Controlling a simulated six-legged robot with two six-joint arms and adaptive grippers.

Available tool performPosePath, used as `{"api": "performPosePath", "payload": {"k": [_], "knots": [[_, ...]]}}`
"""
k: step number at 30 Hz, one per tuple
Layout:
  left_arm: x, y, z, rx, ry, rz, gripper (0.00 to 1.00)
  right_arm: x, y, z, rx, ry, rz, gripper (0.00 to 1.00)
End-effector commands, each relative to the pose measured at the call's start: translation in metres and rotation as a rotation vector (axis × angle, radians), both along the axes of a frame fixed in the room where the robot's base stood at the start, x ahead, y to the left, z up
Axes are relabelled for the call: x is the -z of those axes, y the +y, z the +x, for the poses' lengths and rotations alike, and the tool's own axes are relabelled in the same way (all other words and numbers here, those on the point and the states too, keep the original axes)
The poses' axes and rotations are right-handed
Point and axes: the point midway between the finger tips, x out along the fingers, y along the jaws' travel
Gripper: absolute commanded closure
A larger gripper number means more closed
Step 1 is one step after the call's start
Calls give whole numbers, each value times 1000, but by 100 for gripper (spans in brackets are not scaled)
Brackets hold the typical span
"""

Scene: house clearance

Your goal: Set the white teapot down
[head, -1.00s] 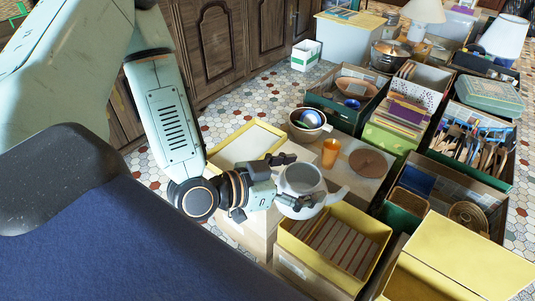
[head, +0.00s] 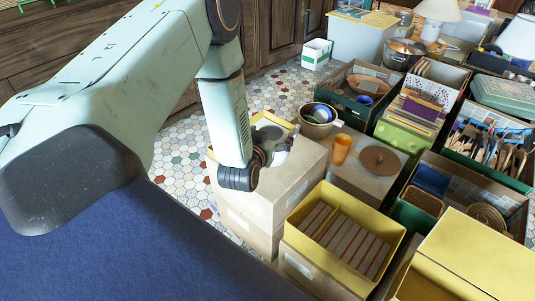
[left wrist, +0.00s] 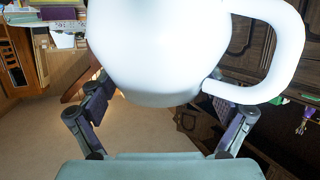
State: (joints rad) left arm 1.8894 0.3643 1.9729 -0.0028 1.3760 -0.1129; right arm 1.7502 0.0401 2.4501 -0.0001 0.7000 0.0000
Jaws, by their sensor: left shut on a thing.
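The white teapot (left wrist: 160,50) fills the upper middle of the left wrist view, with its loop handle at the right. My left gripper (left wrist: 165,108) is shut on the teapot, one finger at each side of its lower body. In the head view the teapot (head: 274,134) shows partly behind my left forearm, over the far part of a cardboard box (head: 290,180), near a yellow-rimmed tray (head: 285,122). I cannot tell whether the teapot touches the surface below. My right gripper is not in view.
An orange cup (head: 341,150) and a brown round lid (head: 380,160) stand on the box to the right, with bowls (head: 318,116) behind. A yellow box with striped lining (head: 345,240) is in front. The near box top has bare room. Crates crowd the right.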

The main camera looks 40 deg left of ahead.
Motion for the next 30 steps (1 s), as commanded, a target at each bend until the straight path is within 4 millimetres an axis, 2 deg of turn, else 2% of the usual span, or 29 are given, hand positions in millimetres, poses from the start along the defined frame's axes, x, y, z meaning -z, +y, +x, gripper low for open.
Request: {"api": "performPosePath", "payload": {"k": [9, 17, 24, 30], "knots": [[52, 0, 0, -5, -1, 3, 61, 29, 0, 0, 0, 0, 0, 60], [68, 0, 0, -5, -2, 2, 61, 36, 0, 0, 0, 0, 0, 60], [98, 0, 0, -4, -2, 3, 61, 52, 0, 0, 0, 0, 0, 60], [99, 0, 0, -4, -2, 2, 60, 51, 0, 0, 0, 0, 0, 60]]}}
